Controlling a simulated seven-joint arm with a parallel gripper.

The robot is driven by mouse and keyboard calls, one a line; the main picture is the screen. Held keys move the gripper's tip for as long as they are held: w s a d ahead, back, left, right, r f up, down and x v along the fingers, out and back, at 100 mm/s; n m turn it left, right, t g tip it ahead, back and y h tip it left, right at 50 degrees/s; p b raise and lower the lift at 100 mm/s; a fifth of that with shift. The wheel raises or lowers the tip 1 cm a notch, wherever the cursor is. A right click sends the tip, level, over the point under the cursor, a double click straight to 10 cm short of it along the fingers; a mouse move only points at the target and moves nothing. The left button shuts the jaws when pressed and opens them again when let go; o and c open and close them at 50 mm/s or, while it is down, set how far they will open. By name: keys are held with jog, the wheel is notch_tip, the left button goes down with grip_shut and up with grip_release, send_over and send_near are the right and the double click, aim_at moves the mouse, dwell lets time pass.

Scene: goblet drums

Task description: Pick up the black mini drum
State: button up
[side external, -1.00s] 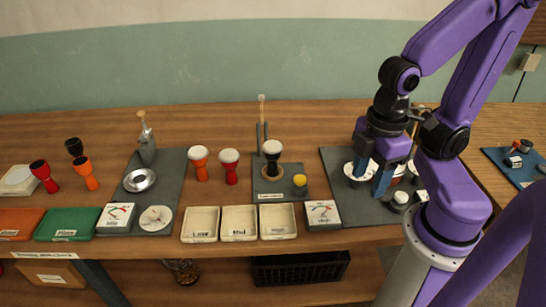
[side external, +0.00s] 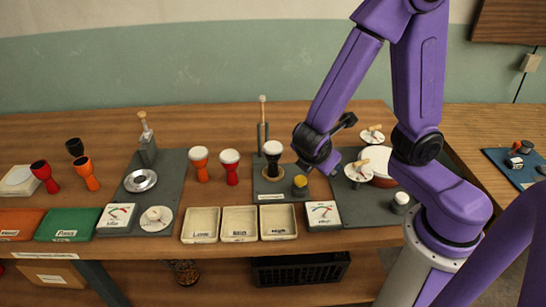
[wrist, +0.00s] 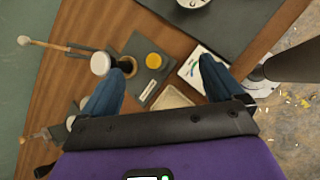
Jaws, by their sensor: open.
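The black mini drum (side external: 272,158) has a white head and stands upright on a small grey mat (side external: 268,185), beside a yellow knob (side external: 300,182). In the wrist view its white head (wrist: 100,63) shows near the left finger, with its dark body partly hidden. My gripper (wrist: 160,80) is open, its two blue fingers wide apart with nothing between them. In the side view the fingers are hidden behind my wrist, just right of the drum.
An upright mallet on a post (side external: 263,125) stands right behind the drum. Red-and-white (side external: 230,165) and orange-and-white (side external: 200,163) drums stand to its left. Cream trays (side external: 239,224) and a gauge box (side external: 322,214) lie in front. A larger grey mat with white discs is at right.

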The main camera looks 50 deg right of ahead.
jog(key=w+a+f+n+t+h, duration=0.1)
jog(key=w+f+n+t+h, duration=0.1)
jog(key=w+n+t, duration=0.3)
jog(key=n, duration=0.4)
send_near(274, 154)
jog(key=shift+t, duration=0.3)
jog(key=x, duration=0.8)
jog(key=shift+s+d+f, duration=0.1)
jog(key=shift+s+f, duration=0.1)
jog(key=shift+f, duration=0.05)
jog(key=shift+x, duration=3.25)
jog(key=shift+w, duration=0.15)
jog(key=c, duration=1.2)
jog(key=shift+r, duration=0.2)
